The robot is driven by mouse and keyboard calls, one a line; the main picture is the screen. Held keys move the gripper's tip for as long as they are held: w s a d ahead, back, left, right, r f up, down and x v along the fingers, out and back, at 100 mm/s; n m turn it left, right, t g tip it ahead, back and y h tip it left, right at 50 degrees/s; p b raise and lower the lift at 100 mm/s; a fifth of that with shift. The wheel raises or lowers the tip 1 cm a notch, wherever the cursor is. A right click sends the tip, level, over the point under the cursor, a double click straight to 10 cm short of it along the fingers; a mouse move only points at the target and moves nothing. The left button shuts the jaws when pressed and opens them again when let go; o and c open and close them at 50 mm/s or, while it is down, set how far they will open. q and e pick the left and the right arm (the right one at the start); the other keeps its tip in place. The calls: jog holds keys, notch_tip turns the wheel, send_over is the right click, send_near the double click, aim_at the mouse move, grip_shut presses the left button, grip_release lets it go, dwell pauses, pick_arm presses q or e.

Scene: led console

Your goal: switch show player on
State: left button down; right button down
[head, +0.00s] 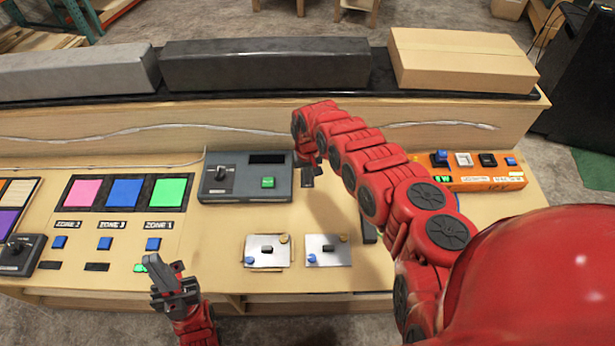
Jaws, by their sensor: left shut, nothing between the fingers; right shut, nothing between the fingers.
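No readable label marks the show player. A grey box (229,192) on the console has a black knob (225,174), a dark display (267,159) and a green button (268,182). An orange box (480,184) at the right has several coloured buttons and a lit green label. My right gripper (308,182) is shut and empty, pointing down just right of the grey box; my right arm hides part of the console. My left gripper (168,275) is shut and empty at the console's front edge, below the zone buttons.
Pink, blue and green panels (124,193) with blue buttons stand at the left. Two silver plates (267,251) (328,250) lie front centre. A black knob box (22,256) is far left. A grey case, a black case (265,64) and a cardboard box (462,60) line the back shelf.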

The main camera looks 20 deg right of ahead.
jog(key=shift+f, duration=0.4)
jog(key=shift+b, duration=0.3)
jog(key=shift+w, duration=0.1)
jog(key=shift+w+d+b, duration=0.2)
jog(key=shift+w+b, duration=0.35)
jog(key=shift+b, duration=0.85)
jog(key=shift+w+d+b, duration=0.15)
jog(key=shift+w+b, duration=0.4)
jog(key=shift+b, duration=0.85)
notch_tip(320, 180, up, 7)
jog(key=p, duration=0.9)
jog(key=shift+s, duration=0.45)
jog(key=shift+a, duration=0.1)
